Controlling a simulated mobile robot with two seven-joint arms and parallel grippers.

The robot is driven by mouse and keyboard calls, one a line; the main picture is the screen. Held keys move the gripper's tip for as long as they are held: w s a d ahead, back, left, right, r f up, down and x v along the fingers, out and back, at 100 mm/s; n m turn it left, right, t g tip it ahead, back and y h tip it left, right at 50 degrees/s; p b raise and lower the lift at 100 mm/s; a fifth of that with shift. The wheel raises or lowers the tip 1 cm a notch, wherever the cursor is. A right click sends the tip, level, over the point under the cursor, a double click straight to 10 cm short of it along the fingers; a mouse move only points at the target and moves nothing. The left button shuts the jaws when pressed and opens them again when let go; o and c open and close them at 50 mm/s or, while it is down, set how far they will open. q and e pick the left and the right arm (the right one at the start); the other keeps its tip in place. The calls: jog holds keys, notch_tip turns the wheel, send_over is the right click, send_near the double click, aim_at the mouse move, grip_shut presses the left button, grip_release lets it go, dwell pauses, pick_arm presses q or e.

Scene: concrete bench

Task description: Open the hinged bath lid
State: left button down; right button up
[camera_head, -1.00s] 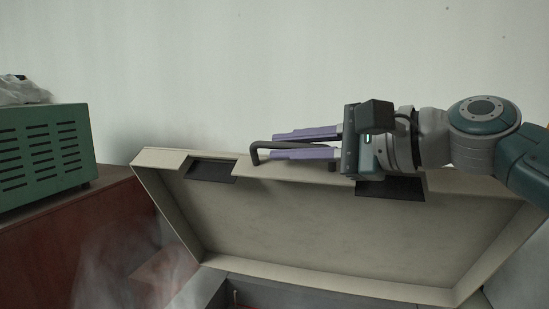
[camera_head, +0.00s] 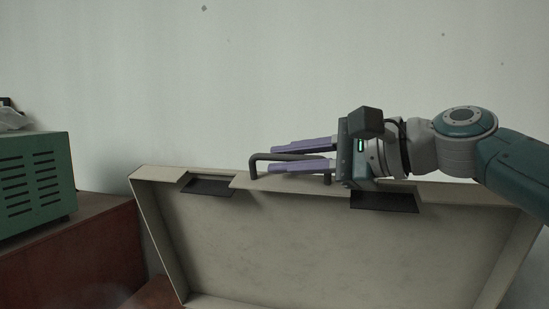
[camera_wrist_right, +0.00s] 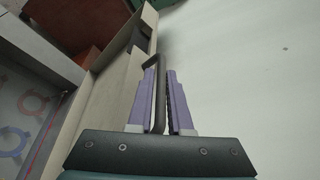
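The beige bath lid (camera_head: 340,245) stands steeply raised across the head view, with its recessed inner face toward me. A dark bar handle (camera_head: 258,165) sits on its top edge. My right gripper (camera_head: 271,161) reaches in from the right, with its purple fingers on either side of the handle bar. In the right wrist view the handle (camera_wrist_right: 160,72) runs between the two fingers (camera_wrist_right: 160,78), close to both, and the gripper looks shut on it. The lid (camera_wrist_right: 105,95) also shows there, left of the fingers. My left gripper is not in view.
A green vented box (camera_head: 35,185) stands on a reddish-brown cabinet (camera_head: 75,250) at the left. The pale wall (camera_head: 200,80) is behind the lid. In the right wrist view, a patterned surface (camera_wrist_right: 25,115) lies low at the left.

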jog(key=o, duration=0.4)
jog(key=shift+c, duration=0.2)
jog(key=shift+d, duration=0.1)
jog(key=b+v, duration=0.4)
jog(key=v, duration=0.5)
jog(key=shift+s+d+b, duration=0.25)
jog(key=shift+d+b, duration=0.05)
